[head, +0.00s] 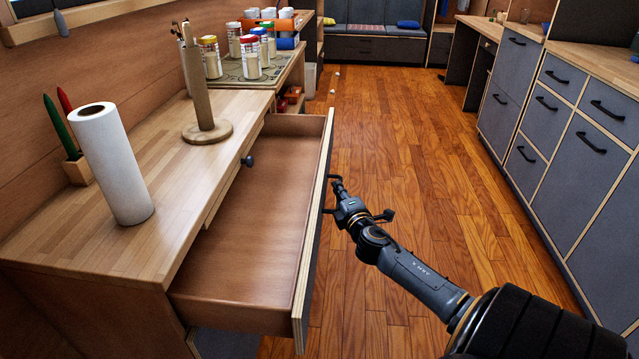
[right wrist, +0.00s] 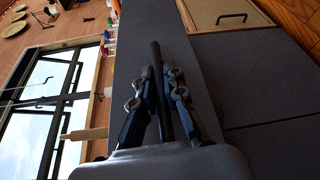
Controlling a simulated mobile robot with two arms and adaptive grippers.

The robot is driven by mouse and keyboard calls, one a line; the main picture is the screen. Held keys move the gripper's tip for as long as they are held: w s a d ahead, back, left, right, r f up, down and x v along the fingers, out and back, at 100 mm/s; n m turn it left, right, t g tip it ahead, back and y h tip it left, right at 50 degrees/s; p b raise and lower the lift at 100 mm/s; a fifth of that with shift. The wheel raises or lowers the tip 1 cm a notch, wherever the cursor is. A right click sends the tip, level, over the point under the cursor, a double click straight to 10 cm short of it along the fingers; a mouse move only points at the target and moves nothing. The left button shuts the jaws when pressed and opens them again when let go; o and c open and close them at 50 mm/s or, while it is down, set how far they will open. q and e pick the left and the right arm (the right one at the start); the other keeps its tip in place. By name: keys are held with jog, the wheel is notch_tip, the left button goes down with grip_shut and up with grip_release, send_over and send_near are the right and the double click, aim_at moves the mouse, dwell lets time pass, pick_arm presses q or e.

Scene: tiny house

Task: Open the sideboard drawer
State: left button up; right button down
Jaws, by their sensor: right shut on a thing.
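The sideboard (head: 176,185) stands at the left with a pale wood top. Its wide drawer (head: 245,235) is pulled far out, and its brown inside is empty. My right gripper (head: 336,186) is at the outer side of the drawer front. In the right wrist view its two fingers (right wrist: 160,95) are shut on the dark bar handle (right wrist: 157,60) of the grey drawer front (right wrist: 135,40). In the head view the handle is mostly hidden behind the drawer's front edge. My left gripper is not in view.
Several jars (head: 251,57) stand farther back. Grey cabinets (head: 560,120) line the right. The wooden floor (head: 420,150) between is mostly clear.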

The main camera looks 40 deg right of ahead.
jog(key=shift+s+d, duration=0.35)
jog(key=shift+s, duration=0.1)
jog(key=c, duration=1.4)
grip_release()
jog(key=f+v, duration=0.1)
jog(key=v, duration=1.1)
jog(key=shift+r, duration=0.45)
